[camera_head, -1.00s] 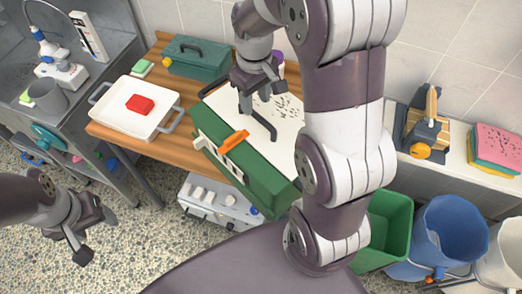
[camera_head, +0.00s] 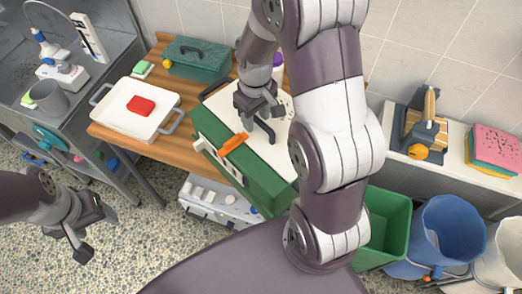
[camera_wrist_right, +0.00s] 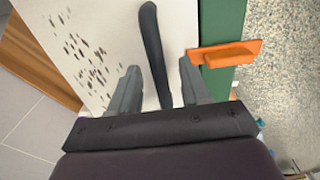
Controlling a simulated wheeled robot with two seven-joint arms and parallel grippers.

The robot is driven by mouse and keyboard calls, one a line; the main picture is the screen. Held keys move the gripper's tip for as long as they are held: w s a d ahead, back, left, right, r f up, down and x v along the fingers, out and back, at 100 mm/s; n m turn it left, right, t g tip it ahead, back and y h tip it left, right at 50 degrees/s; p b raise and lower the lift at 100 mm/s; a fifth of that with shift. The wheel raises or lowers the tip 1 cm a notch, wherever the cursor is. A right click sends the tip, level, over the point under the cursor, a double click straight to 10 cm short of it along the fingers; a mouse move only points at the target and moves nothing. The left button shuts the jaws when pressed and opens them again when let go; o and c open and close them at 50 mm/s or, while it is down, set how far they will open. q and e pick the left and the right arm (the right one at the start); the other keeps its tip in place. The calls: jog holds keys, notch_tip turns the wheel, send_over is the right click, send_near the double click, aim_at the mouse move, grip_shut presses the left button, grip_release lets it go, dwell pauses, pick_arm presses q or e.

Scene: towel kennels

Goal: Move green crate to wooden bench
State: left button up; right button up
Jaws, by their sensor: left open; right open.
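The green crate (camera_head: 265,183) has a pale top with dark slots and an orange latch (camera_head: 234,143) on its front edge. It sits on the wooden bench (camera_head: 188,152), its near side out over the bench's front edge. My right gripper (camera_head: 259,117) is open at the dark handle on the crate's top. In the right wrist view the handle (camera_wrist_right: 152,45) runs between the two open fingers (camera_wrist_right: 160,75), with gaps visible on both sides. My left gripper (camera_head: 95,232) is open and empty at the lower left, away from the crate.
A white tray (camera_head: 111,116) with a red block and a green toolbox (camera_head: 197,60) stand on the bench. A grey sink counter (camera_head: 88,62) is at left. Green (camera_head: 390,232) and blue (camera_head: 447,232) bins stand at right. A white case (camera_head: 212,204) lies below.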

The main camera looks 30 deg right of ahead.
grip_shut()
jog(key=shift+w, duration=0.1)
dwell(1.4)
